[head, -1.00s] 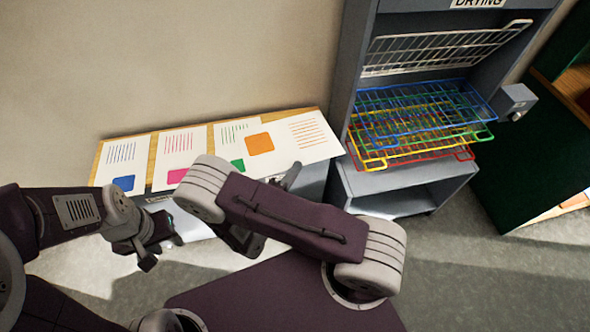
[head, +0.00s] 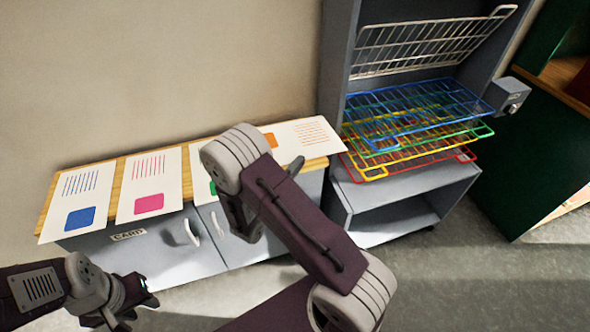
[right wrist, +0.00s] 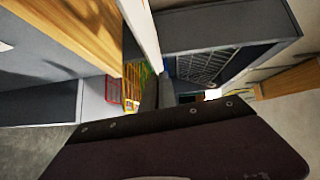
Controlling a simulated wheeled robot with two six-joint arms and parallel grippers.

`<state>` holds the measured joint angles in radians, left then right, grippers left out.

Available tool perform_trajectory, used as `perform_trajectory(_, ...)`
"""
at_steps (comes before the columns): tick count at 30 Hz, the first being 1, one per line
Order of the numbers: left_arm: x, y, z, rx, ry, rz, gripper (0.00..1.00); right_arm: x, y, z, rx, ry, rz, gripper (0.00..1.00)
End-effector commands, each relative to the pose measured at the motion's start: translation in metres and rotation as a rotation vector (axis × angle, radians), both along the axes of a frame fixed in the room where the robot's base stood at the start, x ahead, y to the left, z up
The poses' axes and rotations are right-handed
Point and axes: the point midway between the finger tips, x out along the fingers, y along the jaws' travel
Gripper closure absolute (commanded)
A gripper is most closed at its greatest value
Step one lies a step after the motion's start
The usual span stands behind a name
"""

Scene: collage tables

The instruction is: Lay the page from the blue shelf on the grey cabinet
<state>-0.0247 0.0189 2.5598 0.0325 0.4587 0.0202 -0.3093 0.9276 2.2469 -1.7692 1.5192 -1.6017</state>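The grey cabinet (head: 165,255) has a wooden top and a CARD label. The page with orange lines and an orange square (head: 303,131) is over the right end of its top and overhangs the right edge; my right arm hides part of it. My right gripper (head: 292,168) is at the page's front edge. In the right wrist view the page (right wrist: 139,28) shows edge-on, running between the fingers (right wrist: 158,88), which look closed on it. The blue shelf (head: 420,108) in the drying rack is empty. My left gripper (head: 130,305) is low at the left, its opening unclear.
Pages with a blue square (head: 83,190), a pink square (head: 150,180) and a green mark (head: 200,180) lie side by side on the cabinet top. Green, yellow and red shelves sit below the blue one; a white wire shelf (head: 425,45) is tilted up.

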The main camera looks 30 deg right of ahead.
Motion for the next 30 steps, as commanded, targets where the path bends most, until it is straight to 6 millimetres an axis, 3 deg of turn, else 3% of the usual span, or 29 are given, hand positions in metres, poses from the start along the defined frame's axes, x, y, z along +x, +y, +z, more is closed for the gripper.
perform_trajectory(1,0.0,0.0,-0.014,0.0,0.0,0.0,0.64,0.004,-0.001,-0.013,0.001,-0.002,-0.002,1.0)
perform_trajectory(14,0.0,0.0,-0.071,0.0,0.0,0.0,0.64,0.045,-0.011,-0.063,0.0,-0.003,-0.001,1.0)
perform_trajectory(22,0.0,0.0,-0.087,0.0,0.0,0.0,0.64,0.062,-0.015,-0.091,0.0,0.0,0.0,1.0)
perform_trajectory(30,0.0,0.0,-0.093,0.0,0.0,0.0,0.64,0.07,-0.016,-0.101,-0.001,-0.001,0.001,1.0)
